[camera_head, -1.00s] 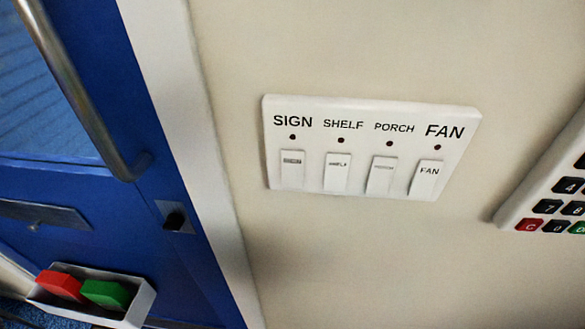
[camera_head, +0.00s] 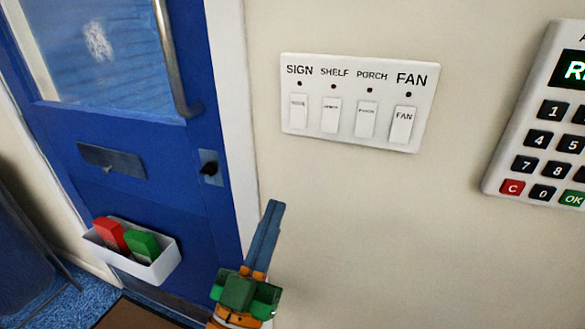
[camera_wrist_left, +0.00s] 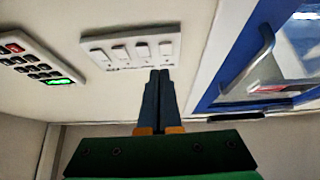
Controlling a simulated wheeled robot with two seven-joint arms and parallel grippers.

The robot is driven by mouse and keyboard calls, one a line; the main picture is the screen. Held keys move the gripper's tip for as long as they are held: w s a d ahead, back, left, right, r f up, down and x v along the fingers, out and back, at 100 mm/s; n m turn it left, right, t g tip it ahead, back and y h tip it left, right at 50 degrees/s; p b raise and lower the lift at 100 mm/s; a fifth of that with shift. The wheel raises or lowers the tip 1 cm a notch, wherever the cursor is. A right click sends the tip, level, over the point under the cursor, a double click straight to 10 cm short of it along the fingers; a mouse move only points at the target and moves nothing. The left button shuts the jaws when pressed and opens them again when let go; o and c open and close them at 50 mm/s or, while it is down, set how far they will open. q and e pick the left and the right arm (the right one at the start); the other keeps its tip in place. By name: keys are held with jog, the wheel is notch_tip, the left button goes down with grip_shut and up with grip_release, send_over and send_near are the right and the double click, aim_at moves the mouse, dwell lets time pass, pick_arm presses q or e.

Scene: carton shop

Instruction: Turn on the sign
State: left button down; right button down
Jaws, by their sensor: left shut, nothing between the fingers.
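The white switch panel (camera_head: 356,100) is on the wall with rockers labelled SIGN, SHELF, PORCH and FAN, each with a small dark dot above it. The SIGN rocker (camera_head: 299,111) is the leftmost one in the head view. My left gripper (camera_head: 274,207) is below and to the left of the panel, fingers shut together and empty, pointing up. In the left wrist view the panel (camera_wrist_left: 131,50) is just beyond the shut fingertips (camera_wrist_left: 159,74); I cannot tell the gap exactly. My right gripper is not in view.
A keypad (camera_head: 545,130) is on the wall to the right. A blue door (camera_head: 130,205) with a metal handle (camera_head: 172,60) is at the left. A white bin (camera_head: 150,270) with a red and a green block hangs on the door. The wall below the panel is clear.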

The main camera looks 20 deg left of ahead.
pick_arm(q)
notch_tip(320, 180, up, 2)
jog(key=s+y, duration=0.1)
jog(key=s, duration=0.1)
jog(key=p, duration=0.5)
send_near(298, 118)
notch_tip(298, 118, up, 4)
jog(key=w, duration=0.1)
jog(key=shift+t, duration=0.4)
jog(key=shift+w+d+f, duration=0.1)
jog(key=shift+w+f, duration=0.15)
jog(key=shift+w, duration=0.75)
jog(key=shift+w+f, duration=0.25)
jog(key=shift+w, duration=0.75)
